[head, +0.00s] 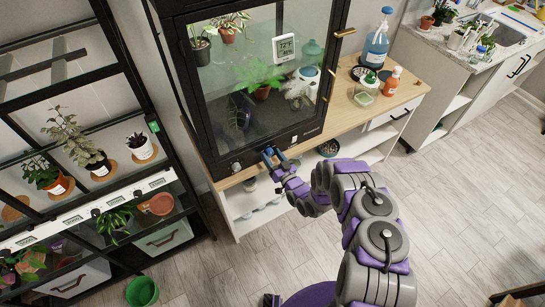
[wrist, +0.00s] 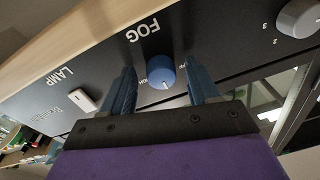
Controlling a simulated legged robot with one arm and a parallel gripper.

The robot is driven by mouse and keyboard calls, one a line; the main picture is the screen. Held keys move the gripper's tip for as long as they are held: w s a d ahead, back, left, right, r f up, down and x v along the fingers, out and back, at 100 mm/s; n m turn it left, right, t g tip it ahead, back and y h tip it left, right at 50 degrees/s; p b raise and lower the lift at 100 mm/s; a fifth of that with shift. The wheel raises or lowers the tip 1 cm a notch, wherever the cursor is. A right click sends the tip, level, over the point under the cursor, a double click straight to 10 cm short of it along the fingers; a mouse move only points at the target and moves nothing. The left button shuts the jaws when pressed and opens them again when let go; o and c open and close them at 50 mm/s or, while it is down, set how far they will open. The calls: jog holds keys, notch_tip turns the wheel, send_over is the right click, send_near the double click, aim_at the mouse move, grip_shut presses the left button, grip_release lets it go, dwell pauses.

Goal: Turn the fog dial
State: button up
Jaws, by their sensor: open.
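The fog dial is a blue round knob (wrist: 161,72) with a white pointer mark, below the word FOG, which appears upside down in the wrist view. It sits on the black front panel (wrist: 215,45) of the glass plant cabinet (head: 255,75). My gripper (wrist: 163,88) is open, with one blue finger on each side of the knob. I see gaps between the fingers and the knob. In the head view my gripper (head: 273,155) is at the cabinet's lower front edge, and the dial cannot be made out there.
On the panel, a white lamp switch (wrist: 84,100) is left of the dial and a grey numbered knob (wrist: 299,18) is right of it. The wooden cabinet top (head: 345,115) holds bottles. A plant shelf (head: 90,200) stands at left. A green bucket (head: 142,291) is on the floor.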

jog(key=v, duration=1.7)
jog(key=shift+f, duration=0.2)
jog(key=shift+s+d, duration=0.1)
